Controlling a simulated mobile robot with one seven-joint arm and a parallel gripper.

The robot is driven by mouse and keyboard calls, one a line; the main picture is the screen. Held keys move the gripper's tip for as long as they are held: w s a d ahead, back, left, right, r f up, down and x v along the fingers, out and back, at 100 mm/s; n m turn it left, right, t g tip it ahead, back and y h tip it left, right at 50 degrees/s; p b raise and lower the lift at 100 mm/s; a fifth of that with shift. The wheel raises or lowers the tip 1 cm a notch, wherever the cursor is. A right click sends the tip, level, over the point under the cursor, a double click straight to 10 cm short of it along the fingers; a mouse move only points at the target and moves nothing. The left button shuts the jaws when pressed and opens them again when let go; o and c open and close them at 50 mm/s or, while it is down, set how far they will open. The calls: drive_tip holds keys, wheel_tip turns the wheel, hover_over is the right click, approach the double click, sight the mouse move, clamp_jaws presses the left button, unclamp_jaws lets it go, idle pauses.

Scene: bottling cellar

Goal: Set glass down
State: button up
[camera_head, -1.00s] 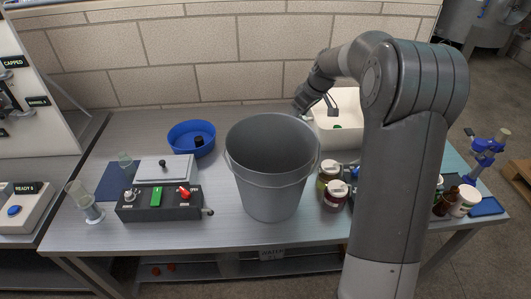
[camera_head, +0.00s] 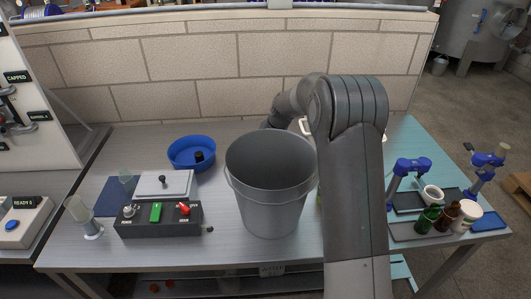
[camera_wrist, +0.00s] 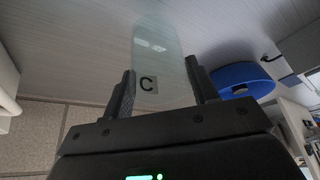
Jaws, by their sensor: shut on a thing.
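A clear glass (camera_wrist: 165,52) marked with a black letter C is between the fingers of my gripper (camera_wrist: 161,86) in the wrist view. The gripper is shut on it. The grey tabletop (camera_wrist: 95,35) shows behind and through the glass; I cannot tell whether they touch. In the head view, the gripper and this glass are hidden behind the grey bucket and my arm. Another small clear glass (camera_head: 126,178) stands at the back of a dark blue mat (camera_head: 107,200) on the left of the table.
A large grey bucket (camera_head: 270,205) stands mid-table. Left of it are a blue bowl (camera_head: 183,163), a scale (camera_head: 166,184), a black switch box (camera_head: 160,219) and a tall cylinder (camera_head: 82,215). Bottles (camera_head: 448,216) and blue stands (camera_head: 405,168) are on the right. My arm hides the jars.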

drive_tip(key=shift+f, duration=1.55)
drive_tip(key=o, duration=1)
drive_tip(key=shift+f, duration=0.1)
drive_tip(key=v, duration=0.7)
drive_tip(key=shift+s+d+r, duration=0.1)
drive_tip(key=shift+r, duration=0.25)
